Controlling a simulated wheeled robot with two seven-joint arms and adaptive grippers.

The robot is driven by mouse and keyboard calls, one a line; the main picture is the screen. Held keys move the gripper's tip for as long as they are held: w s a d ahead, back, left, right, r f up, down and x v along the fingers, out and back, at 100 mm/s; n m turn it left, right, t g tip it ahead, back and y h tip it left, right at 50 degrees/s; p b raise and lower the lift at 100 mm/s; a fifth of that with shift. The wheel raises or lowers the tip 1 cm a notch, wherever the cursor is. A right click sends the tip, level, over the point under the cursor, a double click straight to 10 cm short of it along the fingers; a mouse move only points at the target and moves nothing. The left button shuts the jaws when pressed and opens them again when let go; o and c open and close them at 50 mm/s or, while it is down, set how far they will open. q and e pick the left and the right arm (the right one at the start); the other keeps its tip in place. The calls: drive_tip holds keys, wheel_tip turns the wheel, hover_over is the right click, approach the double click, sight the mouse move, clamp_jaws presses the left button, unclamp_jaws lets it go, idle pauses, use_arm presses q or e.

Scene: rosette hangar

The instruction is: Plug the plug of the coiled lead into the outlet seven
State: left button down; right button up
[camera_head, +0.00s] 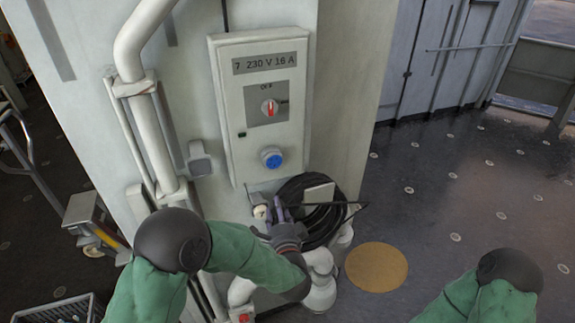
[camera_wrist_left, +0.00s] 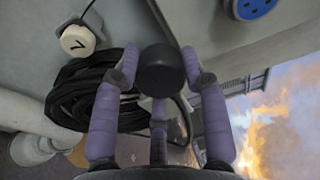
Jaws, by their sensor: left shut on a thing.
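The outlet box (camera_head: 236,110) labelled "7 230 V 16 A" is on the pale column, with a blue round outlet (camera_head: 271,159) at its lower end. The outlet also shows at the top right of the left wrist view (camera_wrist_left: 252,6). The coiled black lead (camera_head: 322,222) hangs below the box and shows behind the fingers in the left wrist view (camera_wrist_left: 72,105). My left gripper (camera_head: 279,212) is below the outlet, beside the coil. Its purple fingers are shut on the black round plug (camera_wrist_left: 160,70). The plug is hard to make out in the head view. My right gripper is out of view.
A red rotary switch (camera_head: 269,107) is above the outlet. A white round tag (camera_wrist_left: 77,40) marked 7 is near the coil. White pipes (camera_head: 150,110) run along the left of the column. Open dark floor (camera_head: 455,190) with a tan disc (camera_head: 376,267) is at right.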

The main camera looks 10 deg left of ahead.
sight(274, 162)
use_arm(q)
wheel_tip(274, 162, up, 12)
drive_tip(key=s+d+n+g+y+p, duration=0.1)
drive_tip(key=d+n+y+p, duration=0.15)
drive_tip(key=p, duration=0.35)
drive_tip(key=shift+m, duration=0.25)
drive_tip(key=shift+b+x, duration=1.15)
drive_tip(key=shift+x, duration=1.6)
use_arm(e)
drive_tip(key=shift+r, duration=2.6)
use_arm(q)
drive_tip(key=shift+w+f+p, duration=0.1)
drive_tip(key=shift+p, duration=1.15)
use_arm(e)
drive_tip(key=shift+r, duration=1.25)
use_arm(q)
drive_tip(key=shift+w+a, duration=0.25)
drive_tip(key=shift+w, duration=0.15)
drive_tip(key=c, duration=0.6)
unclamp_jaws()
drive_tip(key=shift+s+d, duration=0.1)
